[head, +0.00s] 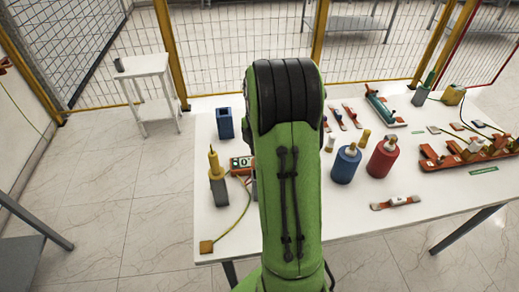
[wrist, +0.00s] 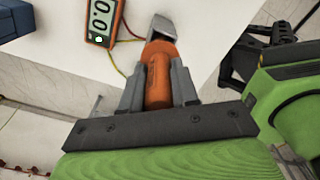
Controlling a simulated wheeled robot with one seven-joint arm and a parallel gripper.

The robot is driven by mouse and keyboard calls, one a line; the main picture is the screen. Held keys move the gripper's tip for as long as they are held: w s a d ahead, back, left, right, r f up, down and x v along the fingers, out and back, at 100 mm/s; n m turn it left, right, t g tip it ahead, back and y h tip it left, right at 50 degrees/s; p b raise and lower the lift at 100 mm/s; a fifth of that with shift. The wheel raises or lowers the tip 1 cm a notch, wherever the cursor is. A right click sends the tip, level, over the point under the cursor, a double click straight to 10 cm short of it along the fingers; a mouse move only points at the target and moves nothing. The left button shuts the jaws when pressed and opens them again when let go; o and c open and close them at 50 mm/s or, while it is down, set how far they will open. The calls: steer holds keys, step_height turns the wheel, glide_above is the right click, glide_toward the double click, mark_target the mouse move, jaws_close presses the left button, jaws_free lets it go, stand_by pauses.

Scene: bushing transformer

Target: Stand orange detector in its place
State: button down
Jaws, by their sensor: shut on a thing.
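In the wrist view, my gripper (wrist: 158,78) is shut on the orange detector (wrist: 158,70), a round orange body between its two grey fingers. The detector's far end meets or overlaps a grey block-like holder (wrist: 162,27) on the white table. I cannot tell whether it is inside the holder or only in front of it. In the head view, my green arm hides the gripper and the detector. A small part of a grey block shows at the arm's left edge.
An orange meter (wrist: 103,20) with wires lies beside the holder; it also shows in the head view (head: 241,163). A yellow detector (head: 214,165) stands in a grey holder to the left. A blue holder (head: 225,123) is behind. Blue (head: 345,165) and red (head: 382,157) bottles stand right of my arm.

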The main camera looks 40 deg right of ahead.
steer(key=shift+f+b, duration=1.4)
steer(key=shift+f, duration=0.5)
steer(key=shift+f+b, duration=0.5)
steer(key=shift+f, duration=0.1)
steer(key=c, duration=0.8)
jaws_free()
step_height(320, 180, up, 16)
steer(key=shift+f+p, duration=0.1)
steer(key=shift+p, duration=1.05)
